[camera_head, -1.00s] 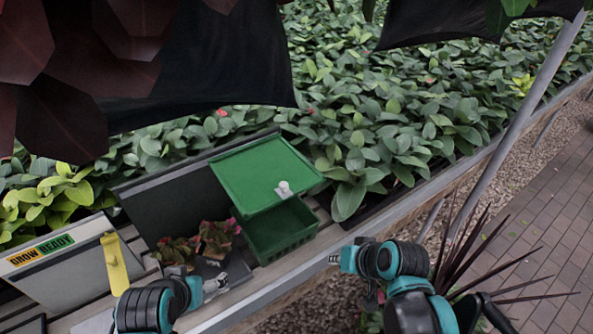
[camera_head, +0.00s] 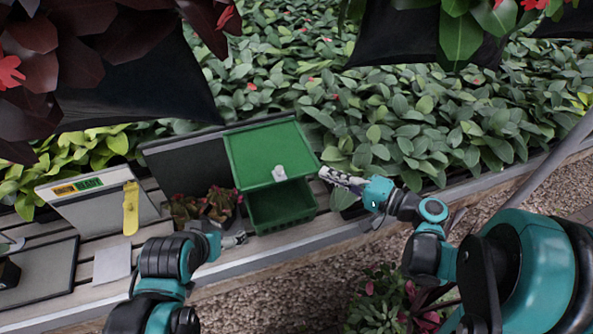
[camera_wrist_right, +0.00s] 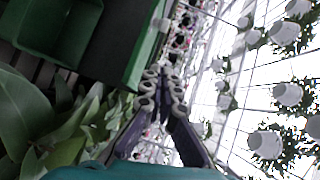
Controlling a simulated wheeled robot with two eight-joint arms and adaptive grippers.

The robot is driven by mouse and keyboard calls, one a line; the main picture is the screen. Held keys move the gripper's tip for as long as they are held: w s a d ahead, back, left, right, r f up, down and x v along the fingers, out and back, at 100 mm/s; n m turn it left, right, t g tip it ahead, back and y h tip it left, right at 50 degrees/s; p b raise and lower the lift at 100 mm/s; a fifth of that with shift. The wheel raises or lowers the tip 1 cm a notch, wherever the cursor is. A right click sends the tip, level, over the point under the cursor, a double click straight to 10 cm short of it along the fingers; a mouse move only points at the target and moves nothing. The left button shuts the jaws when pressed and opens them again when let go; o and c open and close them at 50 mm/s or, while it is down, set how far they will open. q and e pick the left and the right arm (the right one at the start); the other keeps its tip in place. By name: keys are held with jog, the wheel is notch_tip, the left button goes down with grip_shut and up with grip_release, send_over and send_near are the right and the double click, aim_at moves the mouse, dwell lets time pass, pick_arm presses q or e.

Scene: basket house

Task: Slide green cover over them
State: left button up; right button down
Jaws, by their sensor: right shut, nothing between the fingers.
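The green cover (camera_head: 262,150) is a flat, rimmed panel with a white knob (camera_head: 279,173) near its front edge. It sits tilted behind and above the open green crate (camera_head: 284,221), whose front part stays uncovered. Two small red-leaved plants (camera_head: 205,207) stand left of the crate. My right gripper (camera_head: 326,176) is shut and empty, its tips close to the cover's right edge; I cannot tell if they touch. The right wrist view shows its fingers (camera_wrist_right: 163,76) together beside the green edge (camera_wrist_right: 148,42). My left gripper (camera_head: 238,239) is low, in front of the plants; its jaws are unclear.
A dark panel (camera_head: 190,163) stands behind the plants. Dense leaves (camera_head: 430,130) lie behind the slatted bench. Dark canopies hang above.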

pick_arm(q)
jog(key=shift+f+b, duration=1)
jog(key=shift+f, duration=0.15)
pick_arm(e)
jog(key=w+a+f, duration=0.1)
jog(key=w+a, duration=0.2)
jog(key=a, duration=0.5)
jog(key=shift+a+f, duration=0.2)
jog(key=shift+a, duration=0.1)
jog(key=shift+s, duration=0.1)
